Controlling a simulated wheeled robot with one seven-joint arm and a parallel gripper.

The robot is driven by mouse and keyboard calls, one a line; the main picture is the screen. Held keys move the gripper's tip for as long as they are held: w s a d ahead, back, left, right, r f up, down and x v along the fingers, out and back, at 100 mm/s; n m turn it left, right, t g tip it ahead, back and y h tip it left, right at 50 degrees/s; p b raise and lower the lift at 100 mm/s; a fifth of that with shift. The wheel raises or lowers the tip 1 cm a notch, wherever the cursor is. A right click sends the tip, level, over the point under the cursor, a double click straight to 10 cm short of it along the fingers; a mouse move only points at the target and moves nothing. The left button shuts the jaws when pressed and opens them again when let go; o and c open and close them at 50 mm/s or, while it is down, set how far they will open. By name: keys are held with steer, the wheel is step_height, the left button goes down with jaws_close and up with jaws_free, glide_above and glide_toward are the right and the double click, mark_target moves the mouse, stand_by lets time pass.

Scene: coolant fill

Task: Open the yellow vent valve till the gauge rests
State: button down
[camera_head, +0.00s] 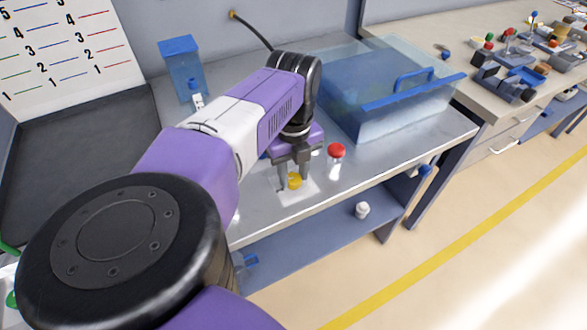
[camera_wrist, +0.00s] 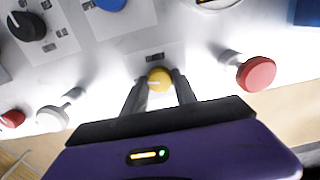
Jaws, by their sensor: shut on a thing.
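The yellow vent valve (camera_head: 294,181) is a small round knob on a pale plate near the front edge of the metal bench. My gripper (camera_head: 294,178) points down over it, with one finger on each side. In the wrist view the yellow knob (camera_wrist: 159,79) sits between the two fingertips of my gripper (camera_wrist: 160,84), which are shut on it. A light mark shows on the knob's face. Part of a round white-faced dial (camera_wrist: 215,3) is cut off at the top edge of the wrist view; its reading cannot be seen.
A red mushroom button (camera_head: 336,151) stands just right of my gripper. A clear blue-tinted tank (camera_head: 385,120) with a blue handle fills the bench's back right. In the wrist view a black knob (camera_wrist: 27,26) and a blue knob (camera_wrist: 110,3) lie at upper left.

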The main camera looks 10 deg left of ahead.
steer(key=shift+n, duration=0.8)
steer(key=shift+p, duration=0.3)
steer(key=c, duration=1)
jaws_free()
steer(key=shift+o, duration=0.2)
